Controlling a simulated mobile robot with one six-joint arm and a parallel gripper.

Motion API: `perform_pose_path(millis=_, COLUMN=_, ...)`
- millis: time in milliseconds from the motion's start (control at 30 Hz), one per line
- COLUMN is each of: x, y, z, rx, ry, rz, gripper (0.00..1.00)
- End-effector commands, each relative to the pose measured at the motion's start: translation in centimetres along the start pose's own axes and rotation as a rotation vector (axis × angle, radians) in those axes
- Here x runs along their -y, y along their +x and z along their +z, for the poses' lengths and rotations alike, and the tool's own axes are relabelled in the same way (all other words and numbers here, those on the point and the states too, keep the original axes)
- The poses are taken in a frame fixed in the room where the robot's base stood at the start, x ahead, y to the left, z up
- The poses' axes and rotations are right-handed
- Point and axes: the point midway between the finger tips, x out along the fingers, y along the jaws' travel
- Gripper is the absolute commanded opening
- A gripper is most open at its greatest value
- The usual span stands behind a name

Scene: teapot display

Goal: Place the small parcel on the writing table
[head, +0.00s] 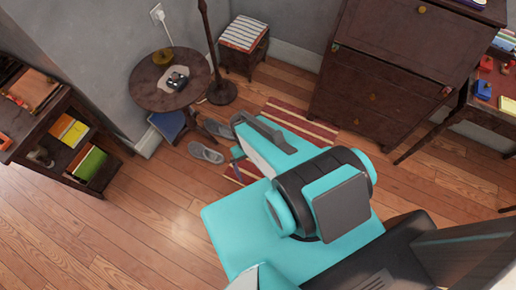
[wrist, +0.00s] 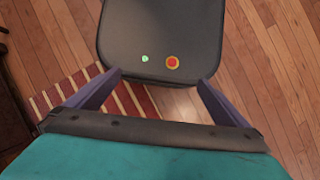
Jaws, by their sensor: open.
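My gripper (wrist: 159,79) is open and empty in the wrist view, its two fingers spread apart above the floor. In the head view my arm reaches over the floor in the middle, and the gripper end is partly hidden. A dark wooden table (head: 462,112) stands at the right edge, cut off by the frame, with small red, blue and yellow things on it. I cannot tell for sure that it is the writing table. No thing in either view is clearly the small parcel. A tan item (head: 35,90) lies on the left shelf unit; I cannot tell what it is.
A round table (head: 143,97) holds a dark object on a pale cloth. A lamp stand (head: 221,92), striped stool (head: 243,34), slippers (head: 206,153) and striped rug (head: 296,121) lie near it. A dark cabinet (head: 385,65) stands behind. Floor at lower left is clear.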

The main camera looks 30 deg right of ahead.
Motion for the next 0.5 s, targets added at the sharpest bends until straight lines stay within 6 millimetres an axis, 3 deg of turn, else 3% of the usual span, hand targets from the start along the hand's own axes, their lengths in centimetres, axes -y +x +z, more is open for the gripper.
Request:
perform_pose_path(millis=167, x=0.0, y=0.8, z=-0.4, rx=0.001, ry=0.000, rz=0.000, gripper=1.00)
perform_pose_path(millis=267, x=0.0, y=1.6, z=0.9, rx=-0.020, ry=-0.001, rz=0.000, gripper=1.00)
perform_pose_path(millis=500, x=0.0, y=3.3, z=0.2, rx=-0.012, ry=-0.005, rz=0.000, gripper=1.00)
